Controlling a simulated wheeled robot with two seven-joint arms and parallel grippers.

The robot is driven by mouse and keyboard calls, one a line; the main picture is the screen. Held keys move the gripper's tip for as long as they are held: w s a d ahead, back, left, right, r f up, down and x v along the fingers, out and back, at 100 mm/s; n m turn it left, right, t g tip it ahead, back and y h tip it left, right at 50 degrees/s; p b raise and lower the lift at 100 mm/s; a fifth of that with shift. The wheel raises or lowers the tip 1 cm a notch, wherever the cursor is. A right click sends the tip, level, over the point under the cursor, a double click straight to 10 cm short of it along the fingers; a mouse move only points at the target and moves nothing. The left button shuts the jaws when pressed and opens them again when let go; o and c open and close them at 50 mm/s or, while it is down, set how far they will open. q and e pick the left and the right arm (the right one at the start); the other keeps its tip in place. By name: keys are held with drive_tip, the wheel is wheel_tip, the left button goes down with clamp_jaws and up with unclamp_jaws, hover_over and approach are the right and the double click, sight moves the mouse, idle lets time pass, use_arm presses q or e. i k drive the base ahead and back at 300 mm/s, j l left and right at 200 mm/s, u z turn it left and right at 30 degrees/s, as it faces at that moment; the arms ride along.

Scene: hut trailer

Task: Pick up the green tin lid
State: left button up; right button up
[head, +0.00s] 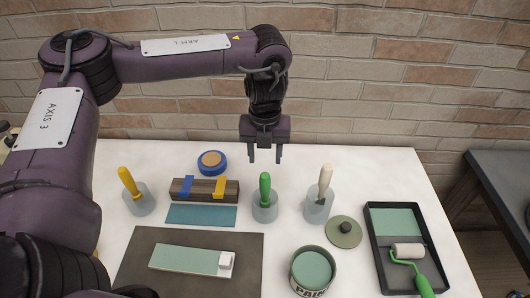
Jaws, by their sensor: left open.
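The green tin lid (344,232) is a flat, round, dull-green disc with a dark knob at its centre. It lies flat on the white table (395,167), between the paint tin and the roller tray. My left gripper (265,155) is open and empty, its fingers pointing down. It hangs above the back of the table, behind the green-handled tool and to the upper left of the lid, well apart from it. My right gripper does not show. Nothing covers the lid.
An open paint tin (313,269) stands left of the lid. A dark roller tray (377,251) is on its right. Pots with a white-handled tool (325,180), a green-handled tool (265,187) and a yellow-handled tool (127,181) stand behind. A brick wall (380,60) rises at the back.

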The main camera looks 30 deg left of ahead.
sight(343, 232)
drive_tip(key=k, duration=1.5)
